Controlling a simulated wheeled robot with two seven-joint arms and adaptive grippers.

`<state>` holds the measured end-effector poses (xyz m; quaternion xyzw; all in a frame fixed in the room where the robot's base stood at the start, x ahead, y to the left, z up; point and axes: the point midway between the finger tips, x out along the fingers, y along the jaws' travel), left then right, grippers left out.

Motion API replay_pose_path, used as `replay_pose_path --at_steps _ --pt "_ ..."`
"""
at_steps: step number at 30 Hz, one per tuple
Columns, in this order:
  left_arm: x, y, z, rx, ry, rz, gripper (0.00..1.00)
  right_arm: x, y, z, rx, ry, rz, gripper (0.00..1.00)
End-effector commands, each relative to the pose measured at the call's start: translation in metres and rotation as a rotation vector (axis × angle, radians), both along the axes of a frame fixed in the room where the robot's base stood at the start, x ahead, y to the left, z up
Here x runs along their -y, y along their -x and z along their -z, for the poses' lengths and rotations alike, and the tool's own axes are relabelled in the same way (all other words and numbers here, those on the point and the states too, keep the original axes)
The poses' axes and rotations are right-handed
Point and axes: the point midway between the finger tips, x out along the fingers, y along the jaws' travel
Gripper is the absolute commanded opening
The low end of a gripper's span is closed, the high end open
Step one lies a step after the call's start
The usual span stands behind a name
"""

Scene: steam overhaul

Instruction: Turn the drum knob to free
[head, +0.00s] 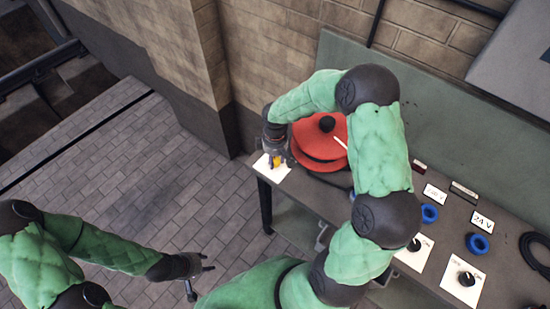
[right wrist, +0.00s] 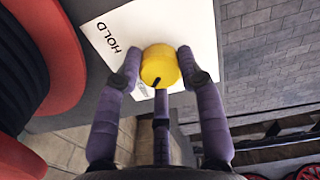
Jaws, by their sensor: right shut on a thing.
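The yellow drum knob (right wrist: 160,64) sits on a white plate (right wrist: 96,40) marked HOLD; a second label beside the knob is mostly hidden by a finger. A dark pointer mark shows on the knob's lower edge in the right wrist view. My right gripper (right wrist: 159,72) is shut on the knob, with purple fingers on both sides of it and a third below. In the head view my right gripper (head: 274,150) reaches down at the bench's left end, beside the red drum (head: 318,143). My left gripper (head: 198,277) is open and empty above the floor.
The bench (head: 455,215) runs to the right with blue rings (head: 429,213), black knobs on white plates (head: 466,279) and a black cable (head: 538,252). A brick wall stands behind. Paved floor (head: 150,185) is clear at the left.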

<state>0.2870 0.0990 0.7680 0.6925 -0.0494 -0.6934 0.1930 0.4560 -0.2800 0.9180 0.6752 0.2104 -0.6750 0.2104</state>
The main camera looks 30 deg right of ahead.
Motion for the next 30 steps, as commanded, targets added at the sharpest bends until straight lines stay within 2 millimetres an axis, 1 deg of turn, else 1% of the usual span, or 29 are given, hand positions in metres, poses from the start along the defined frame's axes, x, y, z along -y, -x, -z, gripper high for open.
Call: replay_pose_path --at_steps 5,6,7,8,17,20,23,26,30 --pt "0.000 0.000 0.000 0.000 0.000 0.000 0.40 0.000 0.002 0.001 -0.004 0.001 -0.002 0.06" --pt "0.000 0.000 0.000 0.000 0.000 0.000 0.40 0.000 0.002 0.001 -0.004 0.001 -0.002 0.50" --pt "0.000 0.000 0.000 0.000 0.000 0.000 0.40 0.000 0.002 0.001 -0.004 0.001 -0.002 0.58" --pt "0.000 0.000 0.000 0.000 0.000 0.000 0.40 0.000 0.001 0.001 -0.004 0.000 -0.002 0.62" --pt "0.000 0.000 0.000 0.000 0.000 0.000 0.40 0.000 0.000 0.000 -0.001 0.001 0.000 0.62" --pt "0.000 0.000 0.000 0.000 0.000 0.000 0.40 0.000 0.000 -0.004 0.001 0.001 0.000 0.62" --pt "0.000 0.000 0.000 0.000 0.000 0.000 0.40 0.001 -0.001 -0.016 0.003 0.003 0.000 0.62" --pt "0.000 0.000 0.000 0.000 0.000 0.000 0.40 0.000 -0.001 -0.032 0.003 0.001 0.002 0.62" --pt "0.000 0.000 0.000 0.000 0.000 0.000 0.40 0.000 -0.001 -0.061 0.003 0.001 0.001 0.62"
